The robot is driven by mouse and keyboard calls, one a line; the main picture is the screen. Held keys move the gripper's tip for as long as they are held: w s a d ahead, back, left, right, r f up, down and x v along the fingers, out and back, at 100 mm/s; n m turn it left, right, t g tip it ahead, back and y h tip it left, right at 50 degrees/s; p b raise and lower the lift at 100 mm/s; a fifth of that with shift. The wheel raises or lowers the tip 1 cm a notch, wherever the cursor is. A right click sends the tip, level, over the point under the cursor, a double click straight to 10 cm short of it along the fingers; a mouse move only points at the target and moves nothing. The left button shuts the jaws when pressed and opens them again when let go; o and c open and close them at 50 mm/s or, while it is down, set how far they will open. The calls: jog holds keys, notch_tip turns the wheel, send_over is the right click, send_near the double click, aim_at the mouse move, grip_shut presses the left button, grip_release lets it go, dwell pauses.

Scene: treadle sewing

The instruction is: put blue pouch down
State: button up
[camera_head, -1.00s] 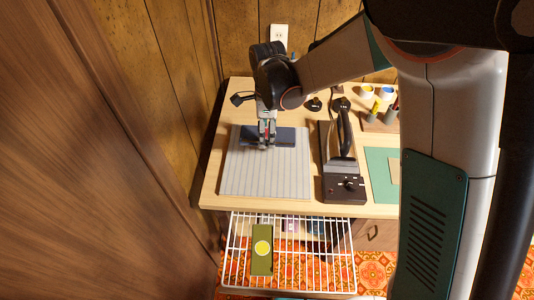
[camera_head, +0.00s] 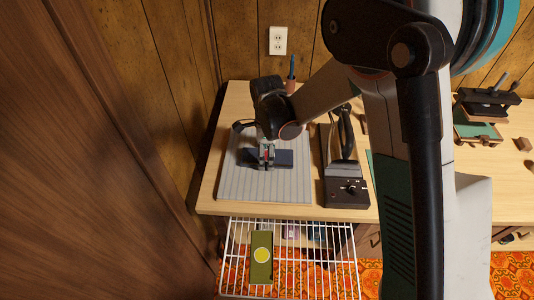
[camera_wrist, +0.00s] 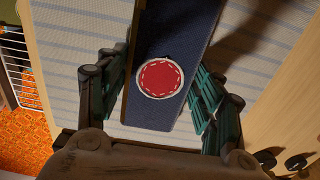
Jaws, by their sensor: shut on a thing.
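The blue pouch (camera_head: 285,158) is a flat, dark blue piece. In the wrist view the blue pouch (camera_wrist: 172,45) has a round red patch with white stitching. My gripper (camera_head: 266,160) points down and is shut on the pouch near its middle. In the wrist view the fingers (camera_wrist: 165,95) lie on either side of it. The pouch is over the far middle part of a pale striped mat (camera_head: 240,188). Whether it touches the mat or hangs just above it is hard to tell. My gripper covers part of the pouch in the head view.
A black device with a handle (camera_head: 345,190) stands close right of the mat. A white wire rack (camera_head: 318,279) below the table's front edge holds an olive pouch with a yellow disc (camera_head: 262,270). The mat's front part is clear. My arm hides the table's middle.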

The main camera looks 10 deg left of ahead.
jog(key=shift+f, duration=0.15)
jog(key=o, duration=1.1)
jog(key=shift+c, duration=0.2)
notch_tip(320, 180, up, 12)
jog(key=p, duration=0.4)
jog(key=shift+r, duration=0.2)
